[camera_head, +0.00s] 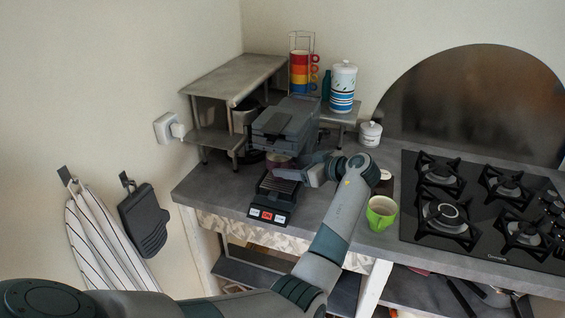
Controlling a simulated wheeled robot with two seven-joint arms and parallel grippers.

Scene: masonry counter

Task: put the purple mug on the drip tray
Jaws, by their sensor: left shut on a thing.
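The purple mug (277,160) shows as a small dark purple-pink shape under the head of the dark grey coffee machine (286,122). My left gripper (296,174) reaches in from the right and is shut on the mug; its fingertips are partly lost against the dark machine. The drip tray (276,185) is the dark slatted part at the machine's base, in front of and below the mug. I cannot tell whether the mug touches the tray. My right gripper is not in view.
A green mug (381,212) stands at the counter's front edge, right of my left forearm. A black gas hob (480,205) fills the right side. A small shelf (236,78) stands left of the machine. Stacked coloured mugs (300,72) and a striped canister (342,88) stand behind.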

